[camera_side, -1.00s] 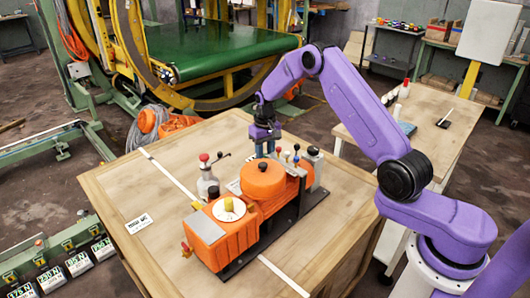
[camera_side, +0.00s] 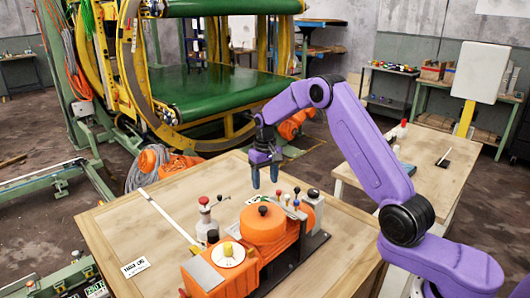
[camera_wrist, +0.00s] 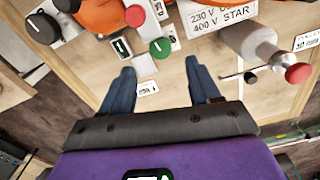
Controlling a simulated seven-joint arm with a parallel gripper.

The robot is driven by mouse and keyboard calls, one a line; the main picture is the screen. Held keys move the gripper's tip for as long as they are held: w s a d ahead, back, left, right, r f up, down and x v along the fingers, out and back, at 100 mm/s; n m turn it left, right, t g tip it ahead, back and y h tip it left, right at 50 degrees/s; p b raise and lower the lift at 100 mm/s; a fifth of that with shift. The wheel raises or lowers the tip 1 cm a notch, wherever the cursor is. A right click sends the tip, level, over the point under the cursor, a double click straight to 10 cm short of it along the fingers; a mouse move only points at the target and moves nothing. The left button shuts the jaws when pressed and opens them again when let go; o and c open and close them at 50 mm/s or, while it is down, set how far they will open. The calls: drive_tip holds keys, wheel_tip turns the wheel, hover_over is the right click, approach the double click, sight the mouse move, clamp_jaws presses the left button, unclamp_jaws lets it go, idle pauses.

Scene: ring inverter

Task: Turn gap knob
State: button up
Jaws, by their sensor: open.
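An orange machine (camera_side: 225,268) stands on a wooden table. It has a round orange drum with a black top knob (camera_side: 263,211), a white dial with a yellow centre knob (camera_side: 228,249), and several small levers (camera_side: 296,197) with ball ends. I cannot tell which is the gap knob; no such label is readable. My gripper (camera_side: 265,184) is open and empty above and behind the drum, apart from it.
A "230 V / 400 V STAR" label (camera_wrist: 217,18) lies near. The table's left part (camera_side: 130,222) is mostly clear.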

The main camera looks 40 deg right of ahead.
wheel_tip(320, 180, up, 11)
idle(0.3)
drive_tip(key=shift+f, duration=0.15)
drive_tip(key=n, duration=0.5)
approach(265, 198)
wheel_tip(265, 198, down, 8)
drive_tip(key=shift+a+f, duration=0.1)
drive_tip(key=shift+f, duration=0.1)
idle(0.4)
drive_tip(key=shift+m, duration=0.3)
drive_tip(key=c, duration=1.1)
